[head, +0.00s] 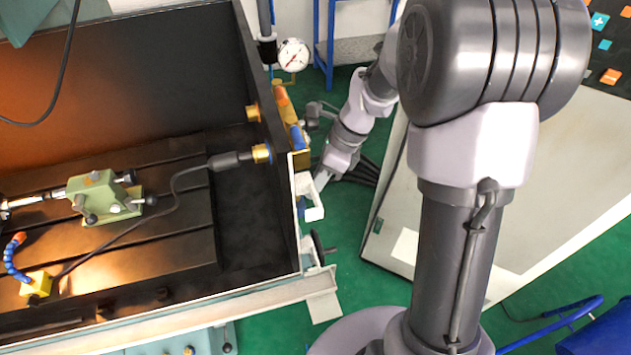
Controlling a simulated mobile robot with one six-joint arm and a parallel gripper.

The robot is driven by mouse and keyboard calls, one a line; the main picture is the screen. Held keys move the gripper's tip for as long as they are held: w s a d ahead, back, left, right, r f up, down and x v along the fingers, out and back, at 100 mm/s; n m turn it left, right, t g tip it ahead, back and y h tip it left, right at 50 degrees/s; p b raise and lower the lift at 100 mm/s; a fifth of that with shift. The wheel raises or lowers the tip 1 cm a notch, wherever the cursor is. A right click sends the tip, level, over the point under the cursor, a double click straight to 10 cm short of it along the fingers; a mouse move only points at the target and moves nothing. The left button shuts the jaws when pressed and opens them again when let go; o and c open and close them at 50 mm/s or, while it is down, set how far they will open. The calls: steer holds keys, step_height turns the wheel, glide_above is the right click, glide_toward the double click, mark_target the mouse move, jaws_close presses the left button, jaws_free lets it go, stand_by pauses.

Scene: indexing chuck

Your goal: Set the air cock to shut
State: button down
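The pressure gauge (293,55) has a white round face and stands on brass pipework at the outer right wall of the machine tray. Below it is a yellow, orange and blue fitting (290,118) along the wall top. I cannot make out which part is the air cock's lever, or its position. My arm reaches down just right of this wall. My gripper (321,180) is at its lower end, close to the wall and below the fitting. It is small and partly merges with pale parts there, so its fingers and any contact cannot be told.
The dark machine tray (245,205) with a green fixture (105,196) and a black cable lies at left. A pale table (540,180) stands at right. Green floor shows between.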

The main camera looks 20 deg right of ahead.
steer(key=shift+s+a+m+t+h, duration=0.15)
steer(key=shift+s+a+m+t, duration=0.25)
steer(key=shift+m, duration=0.75)
steer(key=shift+s+a+m+t+h, duration=0.2)
steer(key=shift+s+m+t, duration=0.25)
steer(key=shift+m, duration=0.75)
steer(key=shift+s+a+m+t+h, duration=0.2)
steer(key=shift+m+t, duration=0.35)
steer(key=shift+m, duration=0.6)
steer(key=c, duration=1.3)
jaws_free()
steer(key=shift+s+a, duration=0.1)
steer(key=shift+c, duration=0.2)
steer(key=shift+r, duration=0.1)
steer(key=p+v, duration=0.7)
steer(key=v, duration=1)
steer(key=shift+p, duration=0.4)
steer(key=shift+s, duration=0.15)
